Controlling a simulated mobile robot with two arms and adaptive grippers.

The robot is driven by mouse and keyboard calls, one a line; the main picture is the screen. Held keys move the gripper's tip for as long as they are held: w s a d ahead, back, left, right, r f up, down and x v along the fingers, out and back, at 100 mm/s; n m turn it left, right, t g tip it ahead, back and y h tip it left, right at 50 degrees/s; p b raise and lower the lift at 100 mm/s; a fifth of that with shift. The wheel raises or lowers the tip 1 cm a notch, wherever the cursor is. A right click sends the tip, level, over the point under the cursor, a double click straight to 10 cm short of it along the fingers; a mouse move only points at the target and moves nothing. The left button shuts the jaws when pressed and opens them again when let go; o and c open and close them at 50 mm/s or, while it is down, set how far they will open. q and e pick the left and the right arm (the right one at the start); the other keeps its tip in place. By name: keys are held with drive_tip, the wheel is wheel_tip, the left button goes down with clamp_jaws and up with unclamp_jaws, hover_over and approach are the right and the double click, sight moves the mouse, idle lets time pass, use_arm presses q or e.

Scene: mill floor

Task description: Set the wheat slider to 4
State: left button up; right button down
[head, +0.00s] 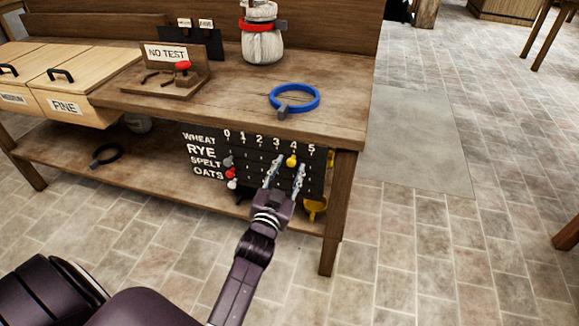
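The black slider board (262,146) hangs at the front of the wooden bench, with rows WHEAT, RYE, SPELT and OATS and columns 0 to 5. The yellow wheat knob (291,161) stands under the 4 in the top row. Grey (228,161), red (230,174) and white (232,184) knobs of the other rows stand under 0. My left gripper (290,164) is at the board with its fingers spread, one on each side of the yellow knob in the picture. I cannot tell whether they touch it. The gripper hides part of the lower rows. My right gripper is not in view.
The bench top holds a blue ring (294,98), a tied white sack (262,44) and a NO TEST stand (168,72). A FINE bin (75,106) is at left.

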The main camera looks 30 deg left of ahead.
use_arm(q)
drive_tip(key=v, duration=0.6)
drive_tip(key=shift+s, duration=0.4)
